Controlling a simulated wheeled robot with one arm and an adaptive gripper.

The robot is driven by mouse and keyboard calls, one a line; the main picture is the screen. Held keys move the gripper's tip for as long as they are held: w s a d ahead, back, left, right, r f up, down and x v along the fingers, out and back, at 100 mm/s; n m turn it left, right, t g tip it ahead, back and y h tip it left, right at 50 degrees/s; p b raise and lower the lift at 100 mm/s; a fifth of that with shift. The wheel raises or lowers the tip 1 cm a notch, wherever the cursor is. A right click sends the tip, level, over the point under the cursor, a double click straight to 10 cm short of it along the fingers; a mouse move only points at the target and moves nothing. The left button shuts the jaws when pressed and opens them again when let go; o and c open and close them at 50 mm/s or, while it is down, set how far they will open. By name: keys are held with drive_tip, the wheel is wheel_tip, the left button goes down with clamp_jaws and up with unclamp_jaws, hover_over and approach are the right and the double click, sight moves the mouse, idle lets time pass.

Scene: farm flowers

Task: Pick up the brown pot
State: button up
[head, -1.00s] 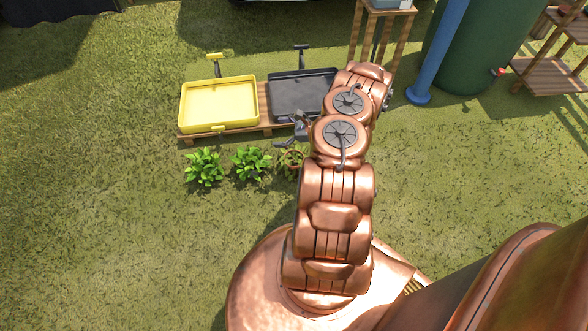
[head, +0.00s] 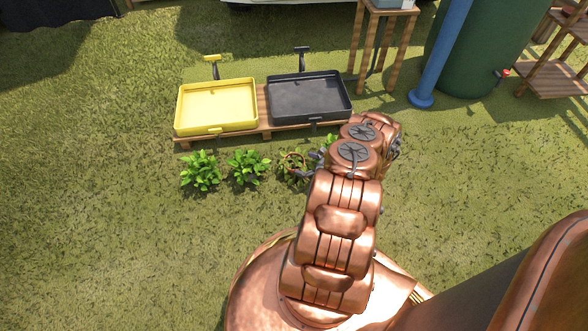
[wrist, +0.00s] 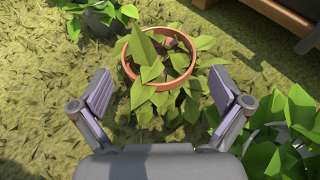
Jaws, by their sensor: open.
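The brown pot (wrist: 129,62) shows in the wrist view as an orange-brown round rim with green leaves inside and spilling over its near side. Its lower body is hidden by leaves. In the head view the brown pot (head: 293,157) stands on the grass in front of the pallet, partly behind my gripper. My gripper (wrist: 160,92) is open and empty in the wrist view, with one finger on each side of the leaves below the rim. I cannot tell whether the fingers touch the leaves. In the head view my gripper (head: 312,168) is small and partly covered by my arm.
Leafy plants (head: 247,167) stand in a row to the left, and another plant (wrist: 285,135) is close to my right finger. A yellow tray (head: 217,105) and a black tray (head: 310,97) rest on a wooden pallet (head: 262,125) behind. Open grass lies left.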

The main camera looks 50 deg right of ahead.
sight(295, 162)
drive_tip(key=x, duration=0.1)
drive_tip(key=b+x, duration=0.1)
drive_tip(key=x, duration=0.1)
drive_tip(key=shift+s+a+f, duration=0.1)
drive_tip(key=shift+s+f, duration=0.05)
drive_tip(key=shift+f, duration=0.15)
drive_tip(key=shift+b+x, duration=0.45)
drive_tip(key=shift+x, duration=0.4)
drive_tip(key=shift+r, duration=0.15)
drive_tip(key=c, duration=1.1)
drive_tip(key=shift+r, duration=0.1)
drive_tip(key=shift+c, duration=0.2)
